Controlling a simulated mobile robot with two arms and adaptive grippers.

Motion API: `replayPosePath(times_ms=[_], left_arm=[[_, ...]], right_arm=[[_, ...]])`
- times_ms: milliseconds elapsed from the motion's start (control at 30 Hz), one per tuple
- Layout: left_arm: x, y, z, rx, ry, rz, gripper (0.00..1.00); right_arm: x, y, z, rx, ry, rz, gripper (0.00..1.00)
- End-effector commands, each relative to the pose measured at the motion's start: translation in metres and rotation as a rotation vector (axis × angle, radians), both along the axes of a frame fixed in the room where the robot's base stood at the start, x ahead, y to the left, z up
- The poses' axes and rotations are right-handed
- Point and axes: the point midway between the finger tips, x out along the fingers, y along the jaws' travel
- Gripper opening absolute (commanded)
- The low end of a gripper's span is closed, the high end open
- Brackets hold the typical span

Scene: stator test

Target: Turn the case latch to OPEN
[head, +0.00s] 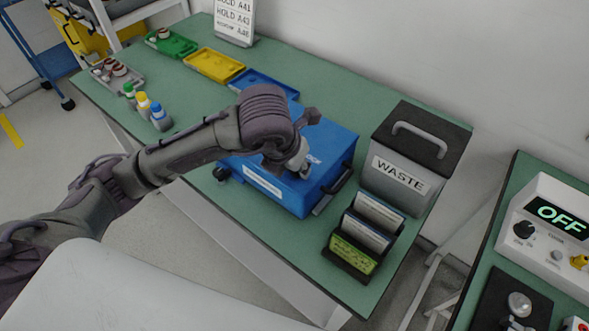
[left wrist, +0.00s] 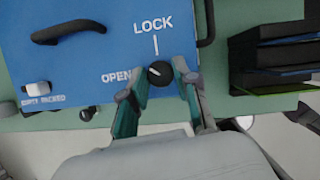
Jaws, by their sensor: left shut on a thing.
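The blue case (head: 335,150) sits on the green bench in the head view and fills the upper left of the left wrist view (left wrist: 90,60). Its black latch knob (left wrist: 160,73) is beside the white words OPEN, on its left, and LOCK, above it. The pale mark on the knob slants up and left, between the LOCK line and OPEN, nearer OPEN. My left gripper (left wrist: 160,86) has a finger on each side of the knob and is shut on it. In the head view my left gripper (head: 298,168) is over the case top, hiding the knob. My right gripper is not in view.
A black handle (left wrist: 68,32) and a small white slider (left wrist: 37,88) are on the case. The grey WASTE bin (head: 405,155) and a black card rack (head: 365,235) stand right of the case. Bottles (head: 143,103) and coloured trays (head: 215,65) are farther left.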

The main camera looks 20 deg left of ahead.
Motion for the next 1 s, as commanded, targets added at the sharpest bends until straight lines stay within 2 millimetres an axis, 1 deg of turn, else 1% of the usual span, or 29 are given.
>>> replayPosePath(times_ms=[33, 100, 267, 600, 800, 1000], left_arm=[[0.001, -0.001, -0.002, -0.001, -0.004, 0.043, 0.0], [0.001, -0.002, -0.002, -0.001, -0.004, 0.11, 0.0], [0.0, -0.003, 0.0, 0.0, -0.002, 0.26, 0.0], [0.001, -0.004, 0.003, 0.0, 0.0, 0.524, 0.0], [0.001, -0.005, 0.003, -0.001, 0.0, 0.618, 0.0], [0.001, -0.005, 0.001, -0.002, 0.001, 0.666, 0.0]], right_arm=[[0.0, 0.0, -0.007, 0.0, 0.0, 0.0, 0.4], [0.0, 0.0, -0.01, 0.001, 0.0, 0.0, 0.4], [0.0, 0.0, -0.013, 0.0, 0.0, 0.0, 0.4], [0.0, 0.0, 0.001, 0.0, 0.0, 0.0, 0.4], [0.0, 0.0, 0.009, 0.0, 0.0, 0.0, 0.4], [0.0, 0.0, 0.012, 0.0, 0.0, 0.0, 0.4]])
